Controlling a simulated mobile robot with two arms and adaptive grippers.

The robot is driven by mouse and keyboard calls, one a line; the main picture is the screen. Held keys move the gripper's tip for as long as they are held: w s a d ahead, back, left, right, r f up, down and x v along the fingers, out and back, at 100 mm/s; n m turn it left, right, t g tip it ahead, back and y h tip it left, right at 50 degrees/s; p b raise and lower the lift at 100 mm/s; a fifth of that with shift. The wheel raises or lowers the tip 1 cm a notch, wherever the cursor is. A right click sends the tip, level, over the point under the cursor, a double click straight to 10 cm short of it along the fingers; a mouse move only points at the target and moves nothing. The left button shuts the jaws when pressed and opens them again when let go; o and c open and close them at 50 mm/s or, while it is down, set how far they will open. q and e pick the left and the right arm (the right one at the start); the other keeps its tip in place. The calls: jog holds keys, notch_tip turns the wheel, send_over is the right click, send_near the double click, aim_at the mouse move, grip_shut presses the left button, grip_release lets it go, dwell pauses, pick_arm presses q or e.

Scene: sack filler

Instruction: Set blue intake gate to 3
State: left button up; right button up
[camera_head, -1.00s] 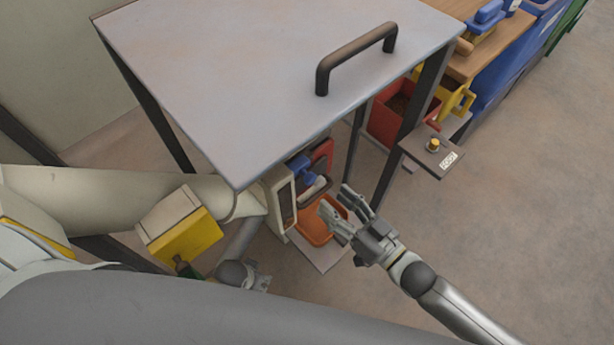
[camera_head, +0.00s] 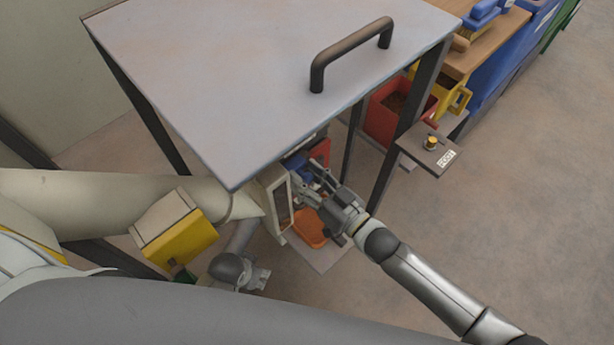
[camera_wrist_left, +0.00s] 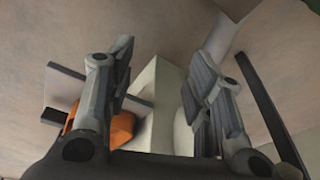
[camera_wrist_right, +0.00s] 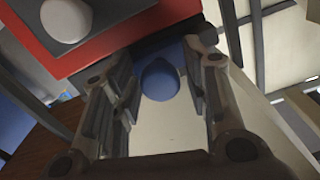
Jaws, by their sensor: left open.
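The blue gate part (camera_head: 295,163) shows under the machine's grey top in the head view, partly hidden by my right gripper. In the right wrist view a rounded blue piece (camera_wrist_right: 160,80) lies between the fingertips, with gaps on both sides. My right gripper (camera_head: 318,180) is open and reaches in at the machine's front; I cannot tell if it touches the blue part. No number scale is readable. My left gripper (camera_head: 258,279) is open and empty, low beside the pale machine housing (camera_head: 278,205). It also shows in the left wrist view (camera_wrist_left: 160,80).
The grey top (camera_head: 260,70) with its dark handle (camera_head: 350,52) overhangs the work area. Dark frame legs stand close to my right arm. An orange tray (camera_head: 309,230) lies below my right gripper. A foot-labelled pedal plate (camera_head: 428,152) and red bin (camera_head: 390,108) are at the right.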

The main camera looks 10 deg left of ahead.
grip_shut()
jog(key=shift+w+d, duration=0.1)
pick_arm(q)
jog(key=r, duration=0.2)
jog(key=w+r+b, duration=0.1)
jog(key=r, duration=0.1)
pick_arm(e)
jog(key=w+d, duration=0.2)
jog(key=w, duration=0.1)
jog(key=w+d, duration=0.1)
jog(key=w, duration=0.1)
jog(key=shift+d, duration=0.1)
jog(key=shift+o, duration=1.6)
grip_release()
jog(key=shift+s, duration=0.1)
pick_arm(q)
jog(key=shift+f, duration=0.1)
